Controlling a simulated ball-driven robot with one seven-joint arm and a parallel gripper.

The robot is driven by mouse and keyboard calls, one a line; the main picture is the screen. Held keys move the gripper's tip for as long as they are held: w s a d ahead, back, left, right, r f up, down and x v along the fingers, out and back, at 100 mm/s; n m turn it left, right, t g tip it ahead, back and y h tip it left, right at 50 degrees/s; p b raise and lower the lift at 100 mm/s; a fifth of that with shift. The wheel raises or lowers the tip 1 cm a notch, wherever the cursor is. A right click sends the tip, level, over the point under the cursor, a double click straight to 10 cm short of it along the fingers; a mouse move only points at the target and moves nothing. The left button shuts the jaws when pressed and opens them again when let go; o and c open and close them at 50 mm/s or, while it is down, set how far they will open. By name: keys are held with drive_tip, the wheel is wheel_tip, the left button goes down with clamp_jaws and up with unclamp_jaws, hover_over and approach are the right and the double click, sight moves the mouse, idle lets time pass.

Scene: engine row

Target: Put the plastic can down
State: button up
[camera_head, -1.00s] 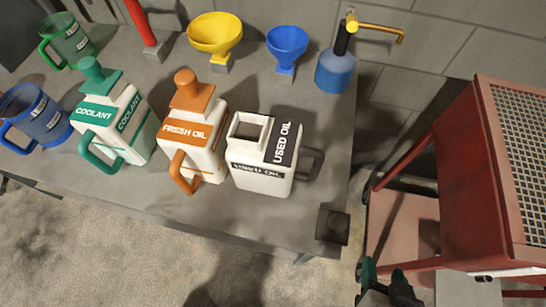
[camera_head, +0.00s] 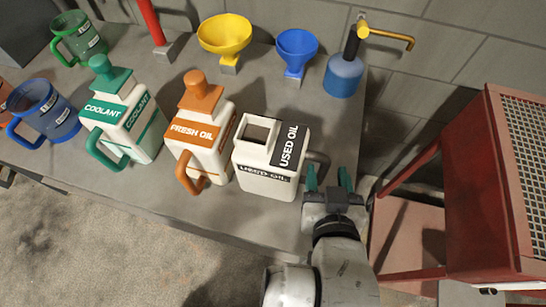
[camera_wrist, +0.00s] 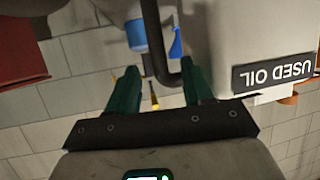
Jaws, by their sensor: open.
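The white plastic can marked USED OIL (camera_head: 272,150) stands upright on the grey bench (camera_head: 230,215), with an open square mouth and a black label. Its dark handle (camera_head: 319,163) is on its right side. My gripper (camera_head: 328,178), with green fingers, is open beside that handle. In the wrist view, the can (camera_wrist: 250,40) is at the right, and the handle (camera_wrist: 156,45) hangs down between the open fingers of my gripper (camera_wrist: 160,85). I cannot tell whether the fingers touch it. The FRESH OIL can (camera_head: 200,133) and COOLANT can (camera_head: 122,118) stand to its left.
Yellow (camera_head: 225,36) and blue (camera_head: 296,50) funnels and a blue bottle (camera_head: 343,76) with a brass spout stand along the back. Blue (camera_head: 47,110) and green (camera_head: 78,38) jugs are at the left. A red cart (camera_head: 470,190) stands to the right, beyond a gap.

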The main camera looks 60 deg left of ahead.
sight(326, 169)
drive_tip(key=x, duration=0.4)
drive_tip(key=shift+f+p, duration=0.15)
drive_tip(key=shift+p, duration=0.15)
clamp_jaws()
idle(0.3)
